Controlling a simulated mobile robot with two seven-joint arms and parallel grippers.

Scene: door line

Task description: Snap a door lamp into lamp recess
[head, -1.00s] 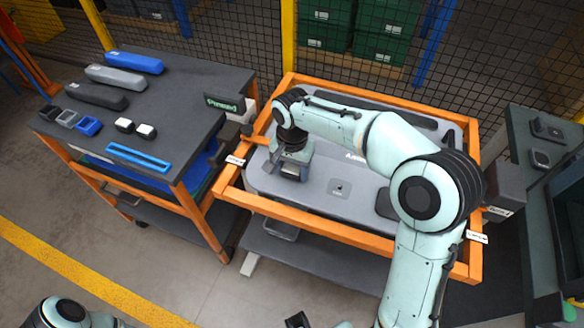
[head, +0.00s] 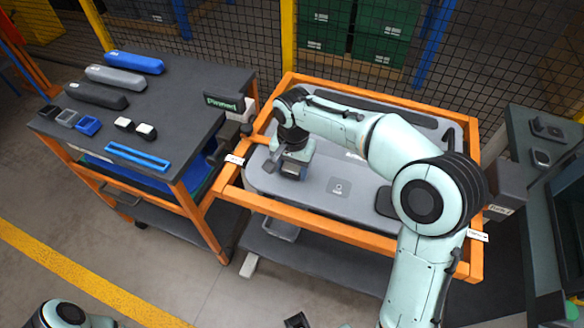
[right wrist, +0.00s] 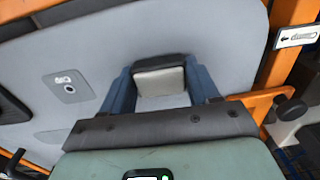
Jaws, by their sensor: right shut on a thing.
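My right gripper (head: 290,172) is low over the left part of the grey door panel (head: 312,187). In the right wrist view its two blue fingers (right wrist: 164,90) are shut on a door lamp (right wrist: 160,82), a small block with a pale face and a dark edge. The panel (right wrist: 215,30) lies behind the lamp; I cannot tell whether they touch. A small square patch with a dark mark (head: 339,188) is on the panel, right of the gripper. I cannot make out the lamp recess; the gripper may hide it. My left gripper is not in view.
An orange frame (head: 330,222) surrounds the panel. The dark cart (head: 190,95) at left holds two pale-topped blocks (head: 146,131), long handle-like bars (head: 133,62), a blue strip (head: 137,157) and small square frames (head: 88,125). A dark bench stands at right (head: 520,135).

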